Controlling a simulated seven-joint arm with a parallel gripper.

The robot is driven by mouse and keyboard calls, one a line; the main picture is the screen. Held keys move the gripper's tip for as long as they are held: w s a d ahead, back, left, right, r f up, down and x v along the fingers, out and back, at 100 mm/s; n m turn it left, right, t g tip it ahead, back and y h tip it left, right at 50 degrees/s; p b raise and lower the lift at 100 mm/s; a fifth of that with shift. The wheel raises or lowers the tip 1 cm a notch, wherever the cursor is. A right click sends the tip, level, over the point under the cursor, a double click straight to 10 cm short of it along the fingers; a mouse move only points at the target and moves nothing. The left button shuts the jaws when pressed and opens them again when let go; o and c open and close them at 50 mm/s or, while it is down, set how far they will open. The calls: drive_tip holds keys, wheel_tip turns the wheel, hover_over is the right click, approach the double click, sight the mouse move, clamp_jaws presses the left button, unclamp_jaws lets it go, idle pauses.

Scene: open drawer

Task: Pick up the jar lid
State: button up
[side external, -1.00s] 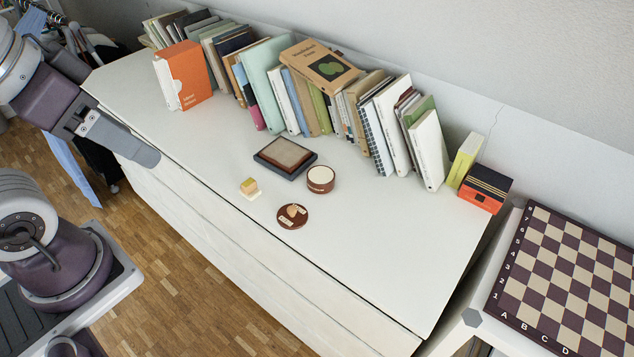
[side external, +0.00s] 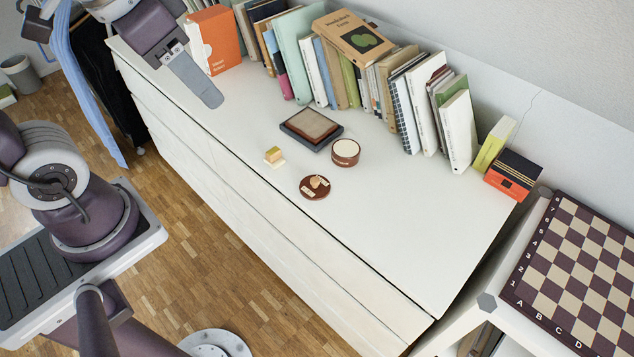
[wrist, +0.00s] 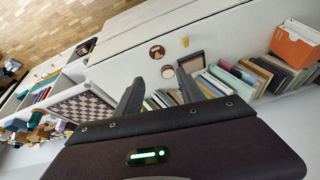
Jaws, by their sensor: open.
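The jar lid looks to be the flat dark brown disc (side external: 314,188) with a pale knob and small light labels, lying on the white dresser top (side external: 400,230). It also shows in the wrist view (wrist: 157,52). A round brown jar with a cream top (side external: 345,153) stands just behind it, apart from it; it also shows in the wrist view (wrist: 168,72). My gripper (side external: 212,97) is above the dresser's left part, well left of the disc. In the wrist view my gripper (wrist: 159,82) has its two fingers apart, with nothing held between them.
A dark-framed tray (side external: 311,128) lies behind the disc, and a small yellow block (side external: 274,156) sits to its left. A row of books (side external: 345,75) lines the wall, with an orange box (side external: 216,38) near my gripper. The dresser's right front is clear. A chessboard (side external: 580,265) is at right.

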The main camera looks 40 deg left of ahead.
drive_tip(key=w+f+m+g, duration=0.25)
drive_tip(key=w+f, duration=0.35)
drive_tip(key=w, duration=0.4)
drive_tip(key=m+g, duration=0.2)
drive_tip(key=m, duration=0.2)
approach(316, 180)
drive_tip(key=shift+m, duration=0.45)
wheel_tip(316, 180, down, 9)
drive_tip(key=shift+w+r, duration=0.15)
drive_tip(key=shift+r, duration=0.05)
clamp_jaws()
